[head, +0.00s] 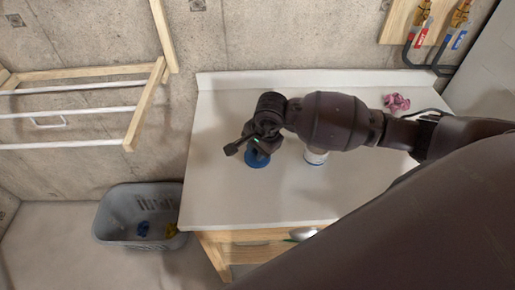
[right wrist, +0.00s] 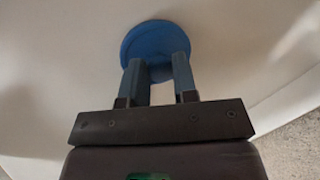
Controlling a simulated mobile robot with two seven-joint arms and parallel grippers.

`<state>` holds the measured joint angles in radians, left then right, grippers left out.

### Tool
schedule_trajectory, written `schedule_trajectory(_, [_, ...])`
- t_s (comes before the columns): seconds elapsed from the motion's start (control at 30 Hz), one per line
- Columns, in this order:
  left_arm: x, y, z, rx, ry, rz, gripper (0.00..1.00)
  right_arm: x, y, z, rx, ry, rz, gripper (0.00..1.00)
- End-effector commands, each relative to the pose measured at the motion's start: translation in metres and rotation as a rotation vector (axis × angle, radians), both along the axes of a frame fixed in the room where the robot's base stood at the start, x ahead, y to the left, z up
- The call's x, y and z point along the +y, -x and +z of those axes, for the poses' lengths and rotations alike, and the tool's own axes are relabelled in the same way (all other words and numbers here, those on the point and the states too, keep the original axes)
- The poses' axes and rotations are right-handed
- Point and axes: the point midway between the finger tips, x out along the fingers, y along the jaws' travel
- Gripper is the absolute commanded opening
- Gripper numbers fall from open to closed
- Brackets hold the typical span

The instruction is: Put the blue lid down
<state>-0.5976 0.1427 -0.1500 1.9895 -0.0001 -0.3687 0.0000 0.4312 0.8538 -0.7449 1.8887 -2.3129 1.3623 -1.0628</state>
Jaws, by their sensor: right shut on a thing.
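The blue lid (head: 257,159) shows under my right gripper (head: 246,146), over the left half of the white counter (head: 230,200). In the right wrist view the lid (right wrist: 155,38) is a round blue disc with a knob-like part between the fingers. My right gripper (right wrist: 158,78) is shut on that part. I cannot tell whether the lid touches the counter or is just above it. A white container with a blue band (head: 316,157) stands to the right of the lid, partly hidden by my right arm. My left gripper is not in view.
A pink crumpled cloth (head: 397,103) lies at the counter's back right. A grey basket (head: 122,216) with blue and yellow things stands on the floor at left. A wooden rack (head: 146,105) is on the wall. The counter's front left is clear.

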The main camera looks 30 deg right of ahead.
Motion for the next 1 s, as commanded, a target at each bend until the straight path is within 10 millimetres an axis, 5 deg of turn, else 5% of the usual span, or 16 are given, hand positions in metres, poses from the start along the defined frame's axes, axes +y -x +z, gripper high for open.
schedule_trajectory(0.1, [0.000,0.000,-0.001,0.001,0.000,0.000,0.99,0.000,0.000,0.000,0.000,0.000,0.000,0.00])
schedule_trajectory(0.13, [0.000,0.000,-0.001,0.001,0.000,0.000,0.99,0.000,0.000,0.000,0.000,0.000,0.000,0.30])
schedule_trajectory(0.3, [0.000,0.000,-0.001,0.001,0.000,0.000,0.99,0.000,0.000,0.000,-0.001,0.000,0.000,0.52])
schedule_trajectory(0.73, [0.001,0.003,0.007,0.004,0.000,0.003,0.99,0.000,0.000,0.008,-0.002,-0.001,0.000,0.52])
schedule_trajectory(1.0, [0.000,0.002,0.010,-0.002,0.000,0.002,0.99,-0.004,0.006,0.048,-0.006,0.002,0.003,0.52])
